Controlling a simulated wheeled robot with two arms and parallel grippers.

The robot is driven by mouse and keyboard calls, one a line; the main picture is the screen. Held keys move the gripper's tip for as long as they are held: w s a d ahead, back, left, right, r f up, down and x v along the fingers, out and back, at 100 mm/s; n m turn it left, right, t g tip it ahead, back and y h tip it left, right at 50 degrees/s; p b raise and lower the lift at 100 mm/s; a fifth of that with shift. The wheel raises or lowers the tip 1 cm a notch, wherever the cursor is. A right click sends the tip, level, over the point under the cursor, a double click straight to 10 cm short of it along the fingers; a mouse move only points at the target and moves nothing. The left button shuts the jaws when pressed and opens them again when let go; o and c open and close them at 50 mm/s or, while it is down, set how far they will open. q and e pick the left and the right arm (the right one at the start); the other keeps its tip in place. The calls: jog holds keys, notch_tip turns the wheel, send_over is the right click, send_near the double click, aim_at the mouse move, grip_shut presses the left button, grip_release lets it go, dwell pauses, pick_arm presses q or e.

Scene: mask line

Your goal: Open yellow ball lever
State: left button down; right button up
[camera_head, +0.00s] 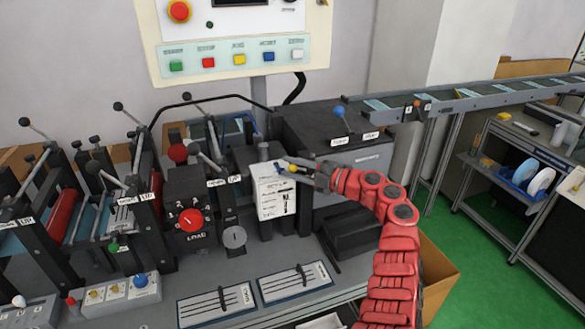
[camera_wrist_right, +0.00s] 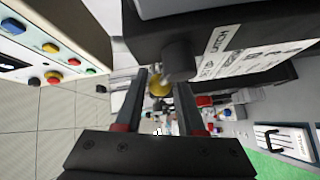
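The yellow ball lever shows as a small yellow ball (camera_wrist_right: 158,86) in the right wrist view, between the fingertips of my right gripper (camera_wrist_right: 161,82). The fingers stand apart on either side of the ball; I cannot tell whether either touches it. In the head view my right gripper (camera_head: 291,166) is at the top of a white-fronted machine box (camera_head: 272,197), with a speck of yellow (camera_head: 292,169) at its fingers. The lever's stem is mostly hidden by the gripper. My left gripper is not in view.
A dark cylinder (camera_wrist_right: 179,60) sits close to my right fingers in the wrist view. A dark unit with a blue-ball lever (camera_head: 339,111) stands behind. A red-knob LOAD box (camera_head: 190,221) and several black levers are to the left. A conveyor (camera_head: 460,103) runs right.

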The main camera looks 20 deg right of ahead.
grip_shut()
jog(key=shift+a+f+n+g+h+p, duration=0.15)
jog(key=shift+n+g+h+p, duration=0.15)
jog(key=shift+n+p, duration=0.1)
jog(key=shift+f+n+h, duration=0.25)
jog(key=shift+n+h, duration=0.05)
jog(key=shift+f, duration=0.25)
jog(key=shift+o, duration=2.3)
grip_release()
